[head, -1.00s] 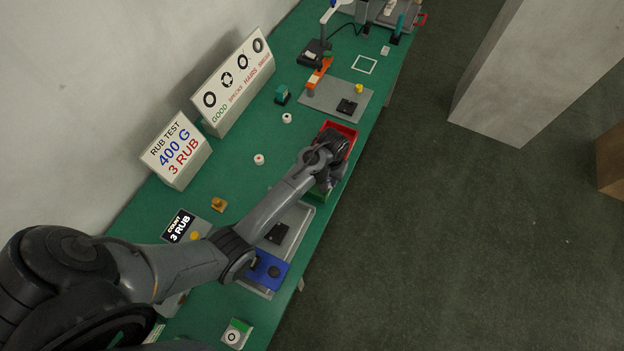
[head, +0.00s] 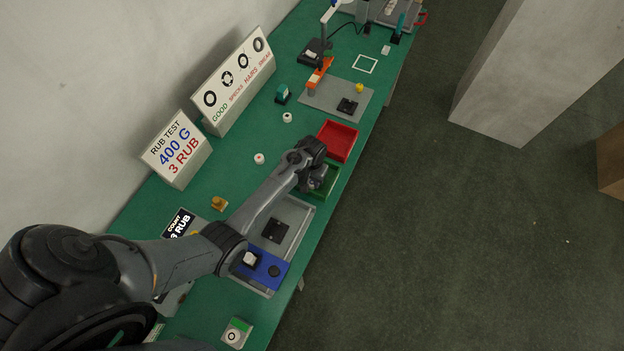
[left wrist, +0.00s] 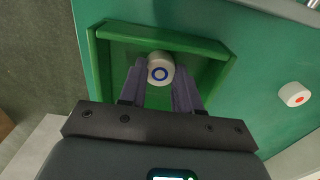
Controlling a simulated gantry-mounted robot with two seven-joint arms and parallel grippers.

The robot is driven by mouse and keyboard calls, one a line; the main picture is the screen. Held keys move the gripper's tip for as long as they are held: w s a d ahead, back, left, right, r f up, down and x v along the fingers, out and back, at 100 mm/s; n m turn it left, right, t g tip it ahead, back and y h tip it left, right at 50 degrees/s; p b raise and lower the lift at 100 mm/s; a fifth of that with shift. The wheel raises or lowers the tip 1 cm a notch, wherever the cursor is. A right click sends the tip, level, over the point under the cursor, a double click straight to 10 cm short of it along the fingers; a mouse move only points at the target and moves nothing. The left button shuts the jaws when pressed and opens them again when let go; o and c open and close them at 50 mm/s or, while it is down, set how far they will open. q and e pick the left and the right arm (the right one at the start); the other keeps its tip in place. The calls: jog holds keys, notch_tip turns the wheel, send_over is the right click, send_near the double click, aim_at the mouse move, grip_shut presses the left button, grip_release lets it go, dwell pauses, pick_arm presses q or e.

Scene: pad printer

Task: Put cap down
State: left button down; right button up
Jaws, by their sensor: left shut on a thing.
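A white cap (left wrist: 160,68) with a blue ring on its face shows in the left wrist view between the fingers of my left gripper (head: 316,182). The gripper is shut on it. The cap is over the green tray (left wrist: 165,36), near one wall; whether it touches the tray floor I cannot tell. In the head view my wrist covers part of the green tray (head: 327,193) and the cap cannot be made out clearly. My right gripper is not in view.
The empty red tray (head: 337,141) stands just beyond the green one. Two white caps, one red-marked (head: 259,158) and one farther (head: 287,118), stand on the green bench. A grey tray (head: 303,212) with a blue plate (head: 272,264) lies nearer. Signs stand along the wall.

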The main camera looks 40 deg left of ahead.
aim_at(312, 182)
pick_arm(q)
jog(key=c, duration=0.8)
grip_release()
jog(key=shift+f, duration=0.1)
notch_tip(312, 182, up, 12)
jog(key=p, duration=0.1)
jog(key=s+d+r+m+t, duration=0.1)
jog(key=s+d+r, duration=0.1)
jog(key=s, duration=0.5)
jog(key=s+d+r+m+t, duration=0.1)
jog(key=s+d+r+m, duration=0.1)
jog(key=s+d, duration=0.3)
jog(key=s+d+r+m+t, duration=0.1)
jog(key=s+d+r+m, duration=0.1)
jog(key=s, duration=0.9)
jog(key=shift+s+d+r+t, duration=0.15)
jog(key=shift+d+r+t, duration=0.15)
jog(key=shift+d+r, duration=0.65)
jog(key=shift+a+r, duration=0.1)
